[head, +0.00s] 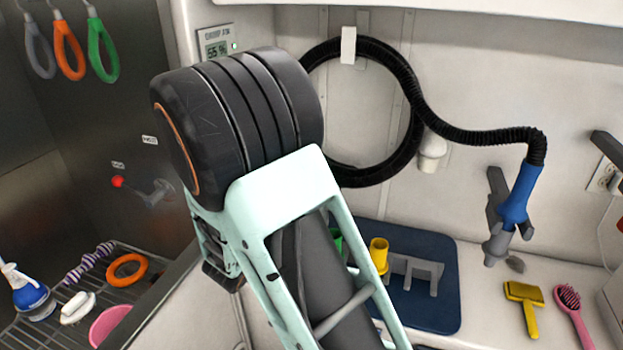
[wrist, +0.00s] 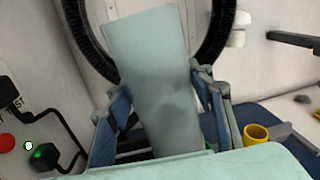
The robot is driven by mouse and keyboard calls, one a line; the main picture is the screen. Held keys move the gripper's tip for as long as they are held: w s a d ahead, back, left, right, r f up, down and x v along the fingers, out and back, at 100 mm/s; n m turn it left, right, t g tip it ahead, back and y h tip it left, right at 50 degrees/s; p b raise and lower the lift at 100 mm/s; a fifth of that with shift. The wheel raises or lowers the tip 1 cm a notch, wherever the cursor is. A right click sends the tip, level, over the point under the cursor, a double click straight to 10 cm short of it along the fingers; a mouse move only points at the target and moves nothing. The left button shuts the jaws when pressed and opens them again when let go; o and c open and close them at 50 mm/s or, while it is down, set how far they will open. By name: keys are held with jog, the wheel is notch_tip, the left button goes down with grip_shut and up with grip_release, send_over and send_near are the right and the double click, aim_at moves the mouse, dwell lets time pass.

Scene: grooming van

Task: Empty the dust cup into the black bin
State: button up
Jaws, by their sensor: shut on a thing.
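My gripper (wrist: 157,88) shows in the wrist view with a finger on each side of a pale grey-teal, see-through vessel, which looks like the dust cup (wrist: 148,45). The fingers are shut on it. The cup stands up lengthwise in the picture and leans slightly. A darker grey smudge shows in its lower part, perhaps dust inside. Whether its mouth is open I cannot tell. In the head view my arm hides the gripper and the cup. I cannot make out a black bin in either view.
A blue mat (head: 446,310) on the counter bears a yellow cup (head: 379,256) and a grey rack (head: 414,270). A blue hose tool (head: 516,200) hangs at right. A yellow brush (head: 524,305) and a pink brush (head: 572,312) lie nearby. A grated tub stands at left.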

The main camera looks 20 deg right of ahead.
jog(key=n+p, duration=0.1)
jog(key=n, duration=0.1)
jog(key=f+n+p, duration=0.1)
jog(key=n+p, duration=0.1)
jog(key=f+n+p, duration=0.1)
jog(key=n, duration=0.1)
jog(key=shift+w+a+n+p, duration=0.3)
jog(key=shift+w+a+n, duration=0.1)
notch_tip(320, 180, down, 2)
jog(key=n, duration=0.2)
jog(key=n+p, duration=0.1)
jog(key=n, duration=0.1)
jog(key=shift+w+a, duration=0.15)
jog(key=f+n, duration=0.1)
jog(key=n, duration=0.1)
jog(key=f+n+p, duration=0.1)
jog(key=shift+w+a+n, duration=0.1)
jog(key=shift+n, duration=0.3)
jog(key=shift+n+p, duration=0.6)
jog(key=shift+p, duration=0.15)
jog(key=f+n+p, duration=0.1)
jog(key=n, duration=0.1)
jog(key=shift+f+n+p, duration=0.2)
jog(key=shift+n+p, duration=0.1)
jog(key=shift+f+n+p, duration=0.6)
jog(key=shift+f+n, duration=0.45)
jog(key=shift+n, duration=0.65)
